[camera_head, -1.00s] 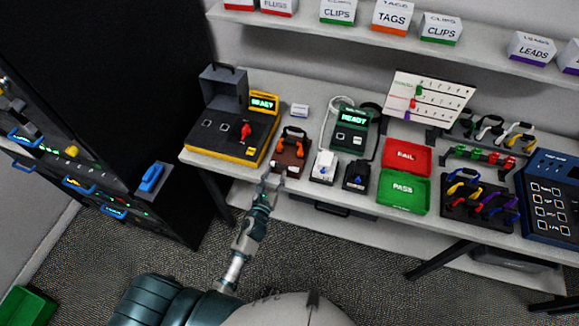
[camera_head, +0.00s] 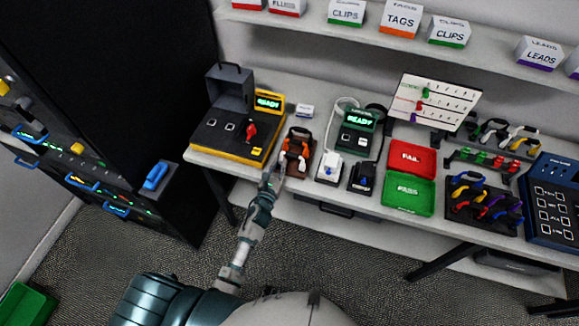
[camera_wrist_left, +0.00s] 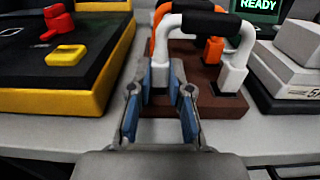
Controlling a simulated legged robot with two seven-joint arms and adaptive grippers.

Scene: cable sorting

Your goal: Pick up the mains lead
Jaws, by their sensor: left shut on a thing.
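A white lead with a black grip (camera_wrist_left: 203,24), seemingly the mains lead, arches over the brown block (camera_wrist_left: 215,102) in the left wrist view. An orange lead (camera_wrist_left: 160,40) stands just behind it. In the head view the brown block (camera_head: 292,168) and orange lead (camera_head: 296,146) are at the bench's front edge, right of the yellow-edged station. My left gripper (camera_wrist_left: 166,92) is shut on the left leg of the white lead, with blue pads on either side. In the head view my left gripper (camera_head: 270,176) reaches the block's front left. My right gripper is not in view.
The yellow-edged station (camera_head: 230,134) is close on the left. A white block (camera_head: 329,168) and a black one (camera_head: 362,178) stand to the right. Red (camera_head: 411,158) and green (camera_head: 407,194) trays lie further right. The floor in front is clear.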

